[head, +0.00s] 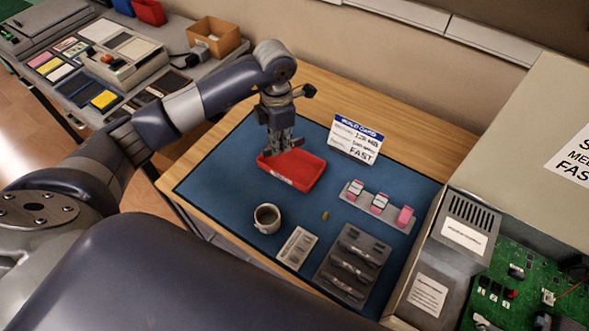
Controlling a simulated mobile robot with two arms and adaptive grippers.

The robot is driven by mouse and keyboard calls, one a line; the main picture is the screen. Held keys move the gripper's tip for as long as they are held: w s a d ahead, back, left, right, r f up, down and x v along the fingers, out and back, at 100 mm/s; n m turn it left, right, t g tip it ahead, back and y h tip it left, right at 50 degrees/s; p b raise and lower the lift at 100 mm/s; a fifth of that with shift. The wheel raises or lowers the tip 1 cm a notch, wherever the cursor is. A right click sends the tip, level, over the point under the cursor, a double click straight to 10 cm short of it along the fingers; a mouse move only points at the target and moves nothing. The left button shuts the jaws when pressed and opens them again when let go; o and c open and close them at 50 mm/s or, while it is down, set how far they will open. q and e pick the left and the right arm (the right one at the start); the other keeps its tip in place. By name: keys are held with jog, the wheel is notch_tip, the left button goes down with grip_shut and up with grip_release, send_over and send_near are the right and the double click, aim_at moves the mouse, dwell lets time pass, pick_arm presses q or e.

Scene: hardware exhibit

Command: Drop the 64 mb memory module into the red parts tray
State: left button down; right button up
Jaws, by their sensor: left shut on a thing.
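The red parts tray (304,168) sits on the blue mat near its back left. My left gripper (281,148) is directly over the tray's back left part, pointing down. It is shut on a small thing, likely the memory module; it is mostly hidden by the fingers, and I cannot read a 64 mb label. I cannot tell whether the fingertips touch the tray. My right gripper is not in view.
A build card (357,139) stands behind the tray. A grey cup (267,217), a pale module (297,247), a dark slotted rack (352,263) and a strip with pink pieces (378,204) are on the mat. An open computer case (441,250) stands at right.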

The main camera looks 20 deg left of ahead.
pick_arm(q)
jog(key=shift+f, duration=0.2)
jog(key=c, duration=1.7)
grip_release()
jog(key=shift+r, duration=0.35)
notch_tip(320, 180, up, 11)
jog(key=shift+r, duration=0.2)
